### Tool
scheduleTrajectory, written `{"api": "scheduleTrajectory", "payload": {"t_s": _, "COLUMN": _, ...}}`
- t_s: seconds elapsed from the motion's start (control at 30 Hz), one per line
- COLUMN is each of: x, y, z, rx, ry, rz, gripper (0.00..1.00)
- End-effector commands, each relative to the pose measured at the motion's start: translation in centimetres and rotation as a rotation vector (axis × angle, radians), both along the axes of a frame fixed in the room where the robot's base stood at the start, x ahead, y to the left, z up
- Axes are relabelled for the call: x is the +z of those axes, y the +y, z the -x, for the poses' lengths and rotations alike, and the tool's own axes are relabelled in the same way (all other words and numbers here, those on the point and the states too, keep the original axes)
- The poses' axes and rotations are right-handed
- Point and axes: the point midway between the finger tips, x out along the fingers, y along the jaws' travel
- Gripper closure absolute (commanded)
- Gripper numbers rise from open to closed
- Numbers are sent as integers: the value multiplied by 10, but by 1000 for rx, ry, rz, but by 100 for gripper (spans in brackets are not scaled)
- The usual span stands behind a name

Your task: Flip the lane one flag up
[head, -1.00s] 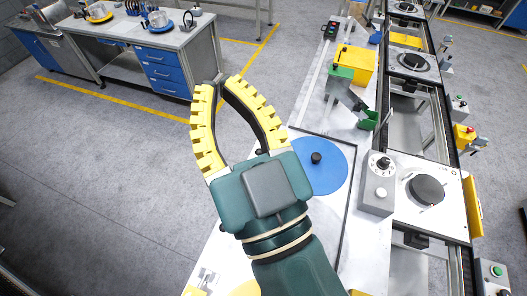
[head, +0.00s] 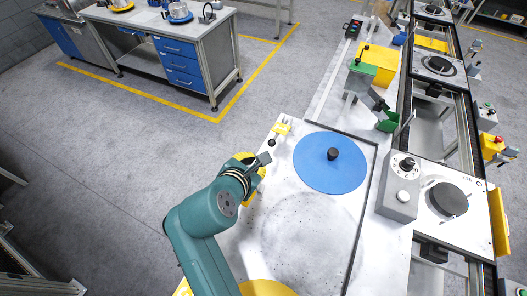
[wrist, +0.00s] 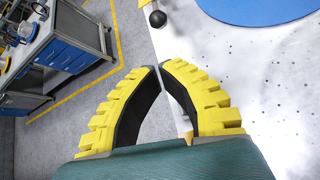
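A small black ball (head: 271,142) sits at the left edge of the white table, beside a small yellow-and-white piece (head: 282,127). They look like the lane one flag and its knob, but I cannot read a label. The ball also shows at the top of the wrist view (wrist: 157,18), just beyond my fingertips and apart from them. My gripper (wrist: 160,67) has its yellow fingers curved together with the tips meeting, and nothing shows between them. In the head view my gripper (head: 257,163) is just below the ball, partly hidden by my wrist.
A blue disc (head: 312,176) with a black knob lies right of the ball. A yellow disc (head: 268,288) is at the bottom. A grey dial box (head: 398,200), a yellow bin (head: 380,62) and a conveyor stand right. Open floor lies left of the table.

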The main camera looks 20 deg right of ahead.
Motion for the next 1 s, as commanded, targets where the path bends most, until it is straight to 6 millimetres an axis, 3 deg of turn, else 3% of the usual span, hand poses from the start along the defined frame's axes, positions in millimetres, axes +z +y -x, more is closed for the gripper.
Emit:
{"api": "scheduleTrajectory", "payload": {"t_s": 0.27, "x": -2, "y": -2, "z": -2, "rx": -1, "ry": -1, "rz": -4, "gripper": 100}}
{"api": "scheduleTrajectory", "payload": {"t_s": 0.73, "x": -50, "y": -44, "z": -54, "rx": -2, "ry": -2, "rz": -5, "gripper": 100}}
{"api": "scheduleTrajectory", "payload": {"t_s": 1.0, "x": -60, "y": -51, "z": -63, "rx": 0, "ry": -3, "rz": -6, "gripper": 100}}
